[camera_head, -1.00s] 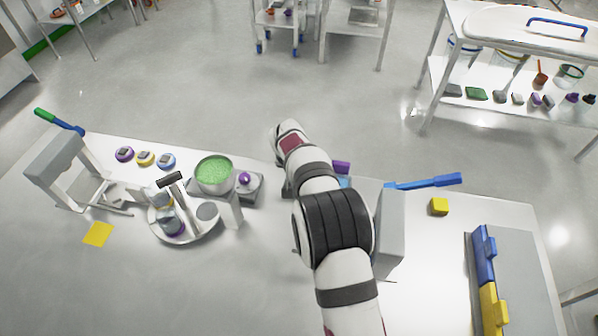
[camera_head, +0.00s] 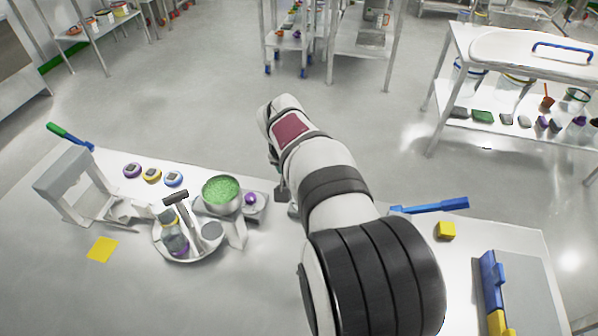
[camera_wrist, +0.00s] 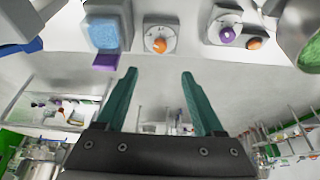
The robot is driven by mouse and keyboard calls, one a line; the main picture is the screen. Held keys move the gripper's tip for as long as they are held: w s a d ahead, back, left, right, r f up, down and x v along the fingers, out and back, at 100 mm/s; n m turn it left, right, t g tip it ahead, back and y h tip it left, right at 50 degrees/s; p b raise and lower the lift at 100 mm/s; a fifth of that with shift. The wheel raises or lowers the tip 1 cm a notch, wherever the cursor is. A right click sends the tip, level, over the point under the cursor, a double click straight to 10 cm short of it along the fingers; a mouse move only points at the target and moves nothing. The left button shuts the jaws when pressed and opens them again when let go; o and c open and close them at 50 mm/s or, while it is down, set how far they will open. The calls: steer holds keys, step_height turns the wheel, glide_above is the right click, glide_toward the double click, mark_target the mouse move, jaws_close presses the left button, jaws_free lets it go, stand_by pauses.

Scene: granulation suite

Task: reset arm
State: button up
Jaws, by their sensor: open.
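My gripper shows in the wrist view (camera_wrist: 160,90) with its two green fingers spread apart and nothing between them. In the head view my white and black arm reaches up from the bottom right over the table, and its bulk hides most of the gripper. In the wrist view the fingertips point toward a control unit with an orange knob (camera_wrist: 158,40), a blue-topped block (camera_wrist: 104,34) and a purple-knobbed unit (camera_wrist: 226,34). The fingers appear apart from all of these.
The table carries a bowl of green granules (camera_head: 221,191), a round tray (camera_head: 188,255) with a bottle (camera_head: 174,238), a grey press frame (camera_head: 72,185), a yellow cube (camera_head: 445,230) and a blue-handled tool (camera_head: 430,206). A shelved cart (camera_head: 520,85) stands behind right.

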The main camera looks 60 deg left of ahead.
steer(key=shift+s+d+r, duration=0.15)
steer(key=shift+s+r, duration=0.05)
steer(key=shift+r, duration=0.3)
steer(key=w+d+r+m+h, duration=0.1)
steer(key=w+d+r+m, duration=0.15)
steer(key=d, duration=0.65)
steer(key=w+d+r+m+g+h, duration=0.1)
steer(key=w+d+m, duration=0.15)
steer(key=d, duration=0.65)
steer(key=w+d+r+m, duration=0.15)
steer(key=w+d, duration=0.25)
steer(key=d, duration=0.5)
steer(key=s+d+m+g, duration=0.2)
steer(key=s+d+m, duration=0.35)
steer(key=d, duration=0.95)
steer(key=s+d+f+m, duration=0.2)
steer(key=s+d, duration=0.3)
steer(key=s, duration=0.6)
steer(key=shift+s+d+g+y, duration=0.3)
